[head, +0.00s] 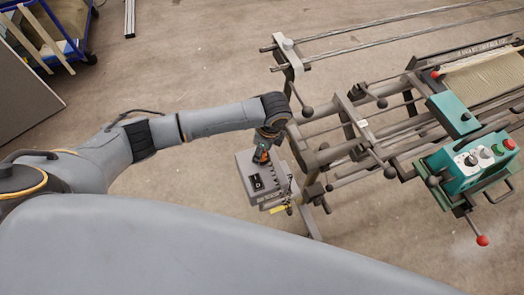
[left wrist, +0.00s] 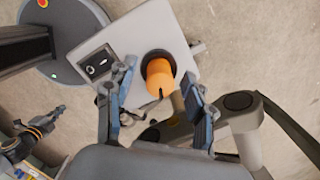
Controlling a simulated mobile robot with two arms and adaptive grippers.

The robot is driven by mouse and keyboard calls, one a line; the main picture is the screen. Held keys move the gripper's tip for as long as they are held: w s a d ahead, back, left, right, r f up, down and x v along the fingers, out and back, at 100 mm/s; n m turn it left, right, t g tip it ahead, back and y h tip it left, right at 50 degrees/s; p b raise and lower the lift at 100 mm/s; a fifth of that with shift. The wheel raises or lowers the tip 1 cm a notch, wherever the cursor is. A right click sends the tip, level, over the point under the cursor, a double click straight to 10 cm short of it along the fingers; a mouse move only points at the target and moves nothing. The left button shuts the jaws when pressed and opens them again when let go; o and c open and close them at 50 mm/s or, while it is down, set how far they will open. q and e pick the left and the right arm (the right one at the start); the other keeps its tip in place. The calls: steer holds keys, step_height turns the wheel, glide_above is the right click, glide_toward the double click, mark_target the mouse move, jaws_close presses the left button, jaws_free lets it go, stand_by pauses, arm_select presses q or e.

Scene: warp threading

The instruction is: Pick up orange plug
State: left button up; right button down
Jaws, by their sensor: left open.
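The orange plug (left wrist: 159,74) shows in the left wrist view, seated in a dark round socket on top of a pale grey box (left wrist: 185,50). My left gripper (left wrist: 158,76) is open, with one finger on each side of the plug. I cannot tell whether either finger touches it. In the head view my left gripper (head: 262,153) is over the far part of the grey box (head: 255,188). A small orange patch shows there, but the plug is mostly hidden by the gripper.
The loom frame (head: 350,125), with bars and knobs, stands close to the right of the box. A teal control box (head: 470,172) with buttons is farther right. A blue cart (head: 65,35) stands at the top left. Open floor lies behind my arm.

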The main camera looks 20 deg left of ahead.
arm_select(q)
jaws_close()
stand_by(0.3)
steer(key=shift+r, duration=0.45)
step_height(320, 180, up, 2)
steer(key=shift+w+r, duration=0.1)
steer(key=shift+r, duration=0.1)
steer(key=s+d+r+p, duration=0.1)
steer(key=d+r+p, duration=0.1)
steer(key=d+r, duration=1.2)
steer(key=shift+s+r+p, duration=0.2)
steer(key=shift+r+p, duration=0.1)
steer(key=shift+r, duration=0.05)
